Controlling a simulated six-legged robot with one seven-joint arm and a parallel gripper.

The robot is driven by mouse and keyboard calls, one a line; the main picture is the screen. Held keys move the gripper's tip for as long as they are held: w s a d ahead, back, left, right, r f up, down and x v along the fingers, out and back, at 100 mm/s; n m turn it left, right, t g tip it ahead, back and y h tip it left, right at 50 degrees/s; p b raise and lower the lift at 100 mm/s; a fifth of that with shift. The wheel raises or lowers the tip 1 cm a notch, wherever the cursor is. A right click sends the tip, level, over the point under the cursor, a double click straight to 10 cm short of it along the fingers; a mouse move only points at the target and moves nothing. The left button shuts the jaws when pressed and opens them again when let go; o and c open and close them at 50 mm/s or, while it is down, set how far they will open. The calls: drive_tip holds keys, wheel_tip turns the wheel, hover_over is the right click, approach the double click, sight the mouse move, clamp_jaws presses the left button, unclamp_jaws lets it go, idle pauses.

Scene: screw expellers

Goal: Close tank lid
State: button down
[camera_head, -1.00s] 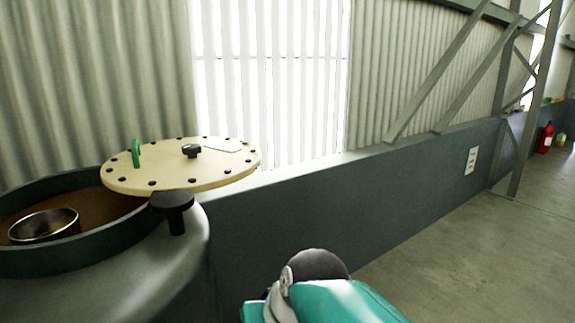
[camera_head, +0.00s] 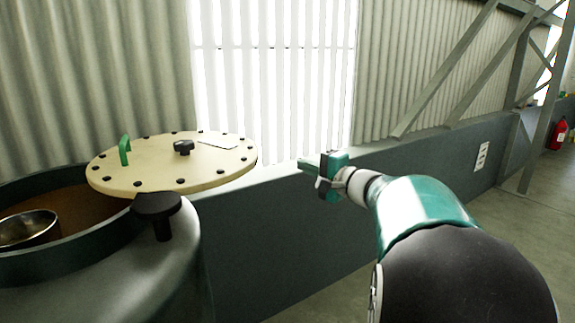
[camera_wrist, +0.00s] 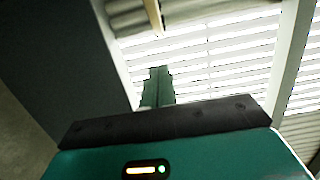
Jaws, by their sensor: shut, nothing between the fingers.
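The tank lid (camera_head: 215,168) is a round cream disc with dark bolts around its rim, a black knob and a green handle (camera_head: 124,150). It is swung to the right, leaving the left part of the tank mouth uncovered. The tank (camera_head: 95,295) is grey-green, with brown contents and a metal bowl showing inside. My gripper (camera_head: 303,164) is to the right of the lid, apart from it, at about the lid's height in the picture. Its fingers are shut and empty; they also show in the wrist view (camera_wrist: 157,86), pointing toward the bright slatted window.
A low dark wall (camera_head: 260,235) with a light ledge runs behind the tank. A bright slatted window (camera_head: 275,80) is above it. Diagonal steel braces (camera_head: 450,75) and a red extinguisher (camera_head: 557,134) are at the right. The floor there is clear.

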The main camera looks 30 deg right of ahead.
approach(258, 154)
drive_tip(key=w+d, duration=0.3)
drive_tip(key=w, duration=0.1)
drive_tip(key=w+a, duration=0.2)
drive_tip(key=a, duration=0.1)
drive_tip(key=shift+w+a+f, duration=0.15)
drive_tip(key=shift+w+a, duration=0.05)
drive_tip(key=shift+a, duration=0.1)
drive_tip(key=shift+w, duration=0.1)
